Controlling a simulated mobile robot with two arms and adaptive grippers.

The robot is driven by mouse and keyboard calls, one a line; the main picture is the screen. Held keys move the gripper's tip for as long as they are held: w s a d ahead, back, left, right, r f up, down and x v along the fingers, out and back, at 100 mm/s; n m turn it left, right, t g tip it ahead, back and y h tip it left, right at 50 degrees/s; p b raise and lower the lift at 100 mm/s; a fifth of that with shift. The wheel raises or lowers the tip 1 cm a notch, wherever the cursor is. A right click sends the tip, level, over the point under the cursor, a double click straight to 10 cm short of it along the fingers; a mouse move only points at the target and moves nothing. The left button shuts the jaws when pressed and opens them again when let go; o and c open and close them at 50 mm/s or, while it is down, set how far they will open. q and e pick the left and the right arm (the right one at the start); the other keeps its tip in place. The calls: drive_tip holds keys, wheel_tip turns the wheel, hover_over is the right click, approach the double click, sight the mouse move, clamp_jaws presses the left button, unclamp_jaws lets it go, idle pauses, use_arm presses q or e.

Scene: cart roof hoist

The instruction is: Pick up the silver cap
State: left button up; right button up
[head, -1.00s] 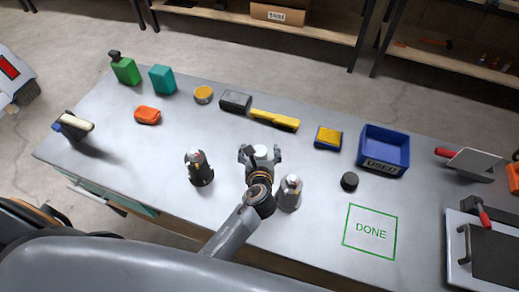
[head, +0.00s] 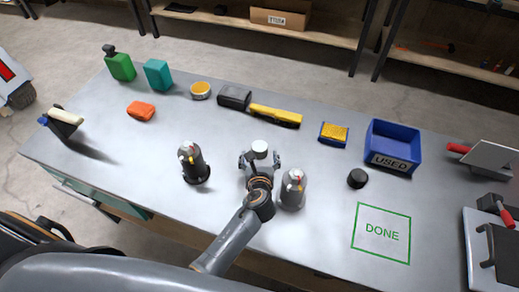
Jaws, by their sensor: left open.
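The silver cap (head: 260,146) is a small pale round piece near the middle of the grey workbench. My left gripper (head: 260,157) is open, with one finger to each side of the cap's near side. The cap shows at the fingertips, a little beyond them. I cannot tell whether a finger touches it. My right gripper is not in view.
A dark bottle (head: 193,163) stands left of the gripper and a grey bottle (head: 292,189) close on its right. A black round cap (head: 357,179) lies further right, near the blue USED bin (head: 393,140) and the green DONE square (head: 382,252).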

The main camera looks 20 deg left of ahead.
sight(259, 152)
use_arm(q)
drive_tip(key=x, duration=0.5)
drive_tip(key=shift+w, duration=0.1)
drive_tip(key=shift+r, duration=0.1)
drive_tip(key=c, duration=1.2)
